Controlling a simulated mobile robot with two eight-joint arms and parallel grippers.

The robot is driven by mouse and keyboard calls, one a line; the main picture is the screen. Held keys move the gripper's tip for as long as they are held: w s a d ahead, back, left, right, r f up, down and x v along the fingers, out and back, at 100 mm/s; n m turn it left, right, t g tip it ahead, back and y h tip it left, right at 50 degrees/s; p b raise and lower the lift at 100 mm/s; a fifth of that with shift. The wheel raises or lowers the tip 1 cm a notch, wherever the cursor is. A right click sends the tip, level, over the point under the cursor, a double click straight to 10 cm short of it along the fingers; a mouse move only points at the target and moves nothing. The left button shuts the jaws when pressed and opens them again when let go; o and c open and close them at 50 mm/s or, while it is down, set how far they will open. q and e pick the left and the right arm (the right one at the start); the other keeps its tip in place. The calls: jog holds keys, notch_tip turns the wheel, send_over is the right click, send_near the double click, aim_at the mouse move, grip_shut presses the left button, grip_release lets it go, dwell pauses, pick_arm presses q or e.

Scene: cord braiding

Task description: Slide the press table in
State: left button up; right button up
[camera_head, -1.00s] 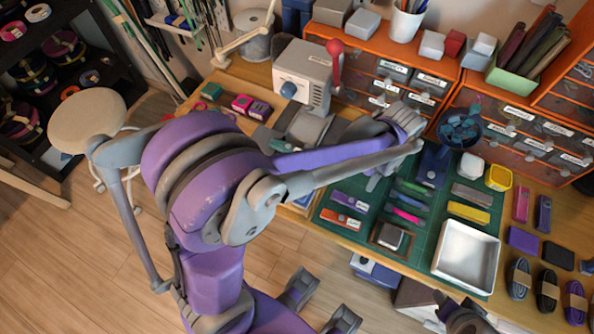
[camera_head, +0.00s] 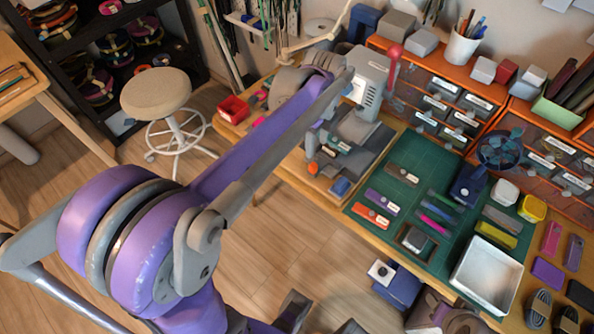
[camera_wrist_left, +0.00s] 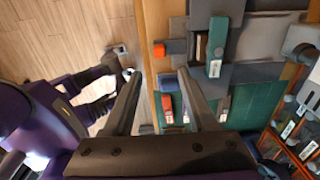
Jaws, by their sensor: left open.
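The grey press (camera_head: 368,84) with a red-knobbed lever (camera_head: 394,52) stands at the back of the bench. Its grey press table (camera_head: 352,134) lies in front of it, towards the bench's front edge, with small parts on it. In the head view my left forearm covers part of the bench left of the press. My right gripper is not clearly visible.
A green mat (camera_head: 402,178) with several small parts lies right of the press. A white tray (camera_head: 487,275) stands at its right end. Orange drawers (camera_head: 440,100) line the back. A stool (camera_head: 156,93) stands on the floor at left.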

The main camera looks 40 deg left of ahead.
aim_at(314, 165)
pick_arm(q)
jog(key=shift+a+f, duration=0.25)
jog(key=shift+f, duration=0.1)
notch_tip(314, 165, down, 10)
jog(key=shift+f+b, duration=0.1)
jog(key=shift+b, duration=0.5)
grip_shut()
